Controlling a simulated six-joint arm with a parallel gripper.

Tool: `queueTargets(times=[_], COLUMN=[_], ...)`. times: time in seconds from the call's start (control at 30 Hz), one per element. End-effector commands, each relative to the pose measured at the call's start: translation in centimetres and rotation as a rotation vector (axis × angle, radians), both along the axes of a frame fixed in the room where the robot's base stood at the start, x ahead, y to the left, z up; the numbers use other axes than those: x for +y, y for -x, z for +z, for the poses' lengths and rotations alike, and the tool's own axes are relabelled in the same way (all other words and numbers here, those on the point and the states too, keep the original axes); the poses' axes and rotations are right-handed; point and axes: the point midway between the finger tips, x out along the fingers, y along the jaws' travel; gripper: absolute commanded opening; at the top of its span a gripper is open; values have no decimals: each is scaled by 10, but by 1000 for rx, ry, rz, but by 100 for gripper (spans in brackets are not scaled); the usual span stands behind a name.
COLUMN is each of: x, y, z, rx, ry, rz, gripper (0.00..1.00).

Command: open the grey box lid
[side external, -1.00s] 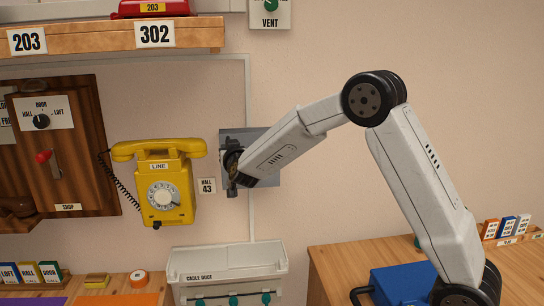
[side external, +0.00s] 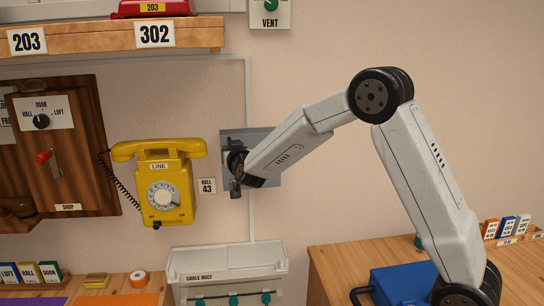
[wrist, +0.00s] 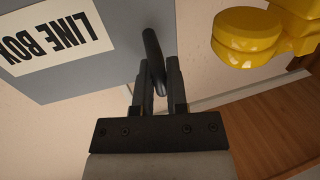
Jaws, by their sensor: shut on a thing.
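The grey box (side external: 235,137) is mounted on the wall to the right of the yellow phone. Its flat grey lid (wrist: 75,75) fills the upper left of the wrist view and bears a "LINE BOX" label (wrist: 55,35). A dark bar handle (wrist: 152,48) stands out near the lid's edge. My gripper (wrist: 160,70) is shut on this handle, with one finger on each side of it. In the side view my gripper (side external: 236,181) is in front of the box, and my arm covers much of the lid. Whether the lid stands ajar cannot be told.
The yellow phone (side external: 165,187) hangs close to the left of the box and shows in the wrist view (wrist: 245,40). The cable duct tray (side external: 230,262) is below. A blue case (side external: 395,285) stands on the right bench.

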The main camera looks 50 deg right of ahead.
Motion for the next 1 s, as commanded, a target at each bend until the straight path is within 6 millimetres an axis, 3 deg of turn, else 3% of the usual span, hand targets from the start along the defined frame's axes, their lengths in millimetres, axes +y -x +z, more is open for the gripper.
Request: queueTargets(times=[1.0], x=[-2], y=[72], z=[1], rx=[-1], ry=[-1], rz=[391], gripper=[0])
